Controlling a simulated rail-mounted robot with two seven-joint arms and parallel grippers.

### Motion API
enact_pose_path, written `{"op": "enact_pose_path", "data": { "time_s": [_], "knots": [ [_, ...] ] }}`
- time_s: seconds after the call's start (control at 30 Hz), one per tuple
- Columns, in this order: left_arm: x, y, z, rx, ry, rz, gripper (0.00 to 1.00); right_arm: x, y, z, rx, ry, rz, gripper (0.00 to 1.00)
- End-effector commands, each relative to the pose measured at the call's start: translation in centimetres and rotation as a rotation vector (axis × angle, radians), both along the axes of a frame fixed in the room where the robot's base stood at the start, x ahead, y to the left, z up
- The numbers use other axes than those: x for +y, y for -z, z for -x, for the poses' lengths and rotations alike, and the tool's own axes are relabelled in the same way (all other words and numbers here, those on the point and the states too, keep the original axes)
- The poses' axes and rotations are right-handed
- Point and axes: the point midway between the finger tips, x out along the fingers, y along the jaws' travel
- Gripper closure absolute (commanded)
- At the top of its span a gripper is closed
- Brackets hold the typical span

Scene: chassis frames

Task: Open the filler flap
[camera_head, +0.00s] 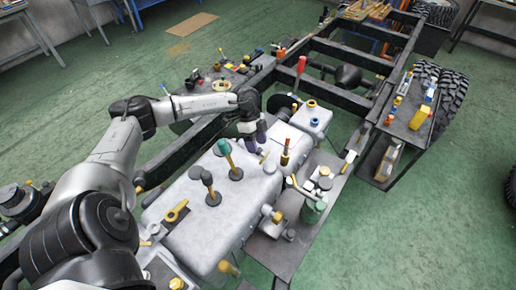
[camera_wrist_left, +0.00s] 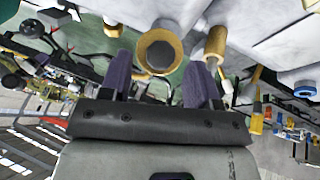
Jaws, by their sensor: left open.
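My left gripper (camera_head: 256,138) is over the far part of the pale grey tank (camera_head: 215,235) on the chassis, its purple fingers pointing down. In the left wrist view the two fingers (camera_wrist_left: 160,66) stand apart with nothing clearly held between them. A round brass-coloured ring with a dark grey centre (camera_wrist_left: 158,53) shows between and beyond the fingertips; I cannot tell whether they touch it. I cannot tell for sure which part is the filler flap. My right gripper is not in view.
A red-topped rod (camera_head: 300,66) and a yellow-ringed cap (camera_head: 311,104) are beyond. Dark frame rails (camera_head: 350,55) run to the back.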

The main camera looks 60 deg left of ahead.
Motion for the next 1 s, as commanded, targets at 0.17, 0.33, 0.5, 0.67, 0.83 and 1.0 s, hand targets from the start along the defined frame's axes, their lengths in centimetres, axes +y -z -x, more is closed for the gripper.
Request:
{"op": "enact_pose_path", "data": {
  "time_s": [0.17,0.33,0.5,0.67,0.83,1.0],
  "knots": [
    [-0.8,1.5,0.0,-0.002,0.000,0.000,0.44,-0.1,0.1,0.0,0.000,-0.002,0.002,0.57],
    [-1.0,2.0,0.0,-0.002,0.000,0.000,0.44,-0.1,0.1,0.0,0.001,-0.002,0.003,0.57],
    [-1.1,2.1,0.0,-0.002,0.000,0.000,0.44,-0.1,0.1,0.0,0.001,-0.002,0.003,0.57],
    [-1.1,2.1,0.0,-0.002,0.000,0.000,0.47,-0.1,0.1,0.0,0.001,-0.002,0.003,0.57],
    [-1.1,2.1,0.0,-0.002,0.000,0.000,0.63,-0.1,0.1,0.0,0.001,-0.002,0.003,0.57],
    [-1.1,2.1,0.0,-0.002,0.000,0.000,0.79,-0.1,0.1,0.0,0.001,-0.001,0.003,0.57]
  ]
}}
